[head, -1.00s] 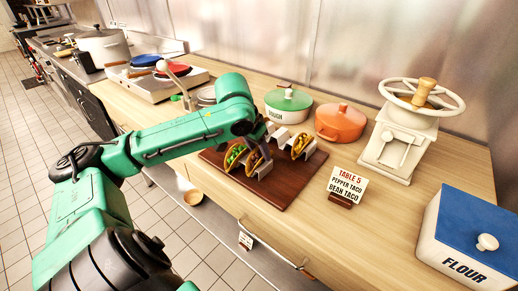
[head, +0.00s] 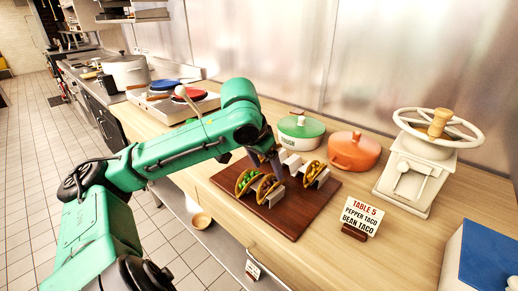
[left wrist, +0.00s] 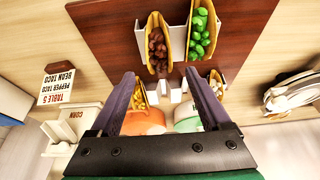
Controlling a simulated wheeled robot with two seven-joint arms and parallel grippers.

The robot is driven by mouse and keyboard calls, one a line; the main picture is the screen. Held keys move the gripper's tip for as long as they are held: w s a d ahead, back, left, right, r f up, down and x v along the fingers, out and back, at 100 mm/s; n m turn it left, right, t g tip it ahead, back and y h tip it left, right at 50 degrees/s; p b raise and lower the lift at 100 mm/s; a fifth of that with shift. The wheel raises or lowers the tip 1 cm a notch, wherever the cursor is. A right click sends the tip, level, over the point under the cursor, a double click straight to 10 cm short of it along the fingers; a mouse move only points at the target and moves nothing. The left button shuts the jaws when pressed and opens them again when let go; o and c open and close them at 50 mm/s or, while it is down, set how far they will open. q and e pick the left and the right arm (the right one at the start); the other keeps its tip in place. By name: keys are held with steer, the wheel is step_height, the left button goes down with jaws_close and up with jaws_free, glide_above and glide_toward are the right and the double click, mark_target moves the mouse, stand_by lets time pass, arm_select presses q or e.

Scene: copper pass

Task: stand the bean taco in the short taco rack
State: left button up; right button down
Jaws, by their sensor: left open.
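The bean taco (head: 267,187), with dark brown filling, stands in the near metal rack (head: 276,198), which looks the shorter of two. In the left wrist view the bean taco (left wrist: 157,45) stands beside a green-filled taco (left wrist: 200,36) in the same rack (left wrist: 140,40). My left gripper (head: 276,164) is just behind and above the bean taco in the head view. In the left wrist view its fingers (left wrist: 160,76) are wide apart with nothing between them, apart from the taco. My right gripper is not in view.
The far rack (left wrist: 176,90) holds a yellow-filled taco (left wrist: 140,95) and another taco (left wrist: 216,86), with pale room between. Both racks stand on a brown board (head: 290,222). A green pot (head: 300,132), an orange pot (head: 352,151) and an order sign (head: 362,214) stand close by.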

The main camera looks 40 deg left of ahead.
arm_select(q)
steer(key=p+v, duration=0.1)
steer(key=v, duration=0.8)
steer(key=shift+r, duration=0.15)
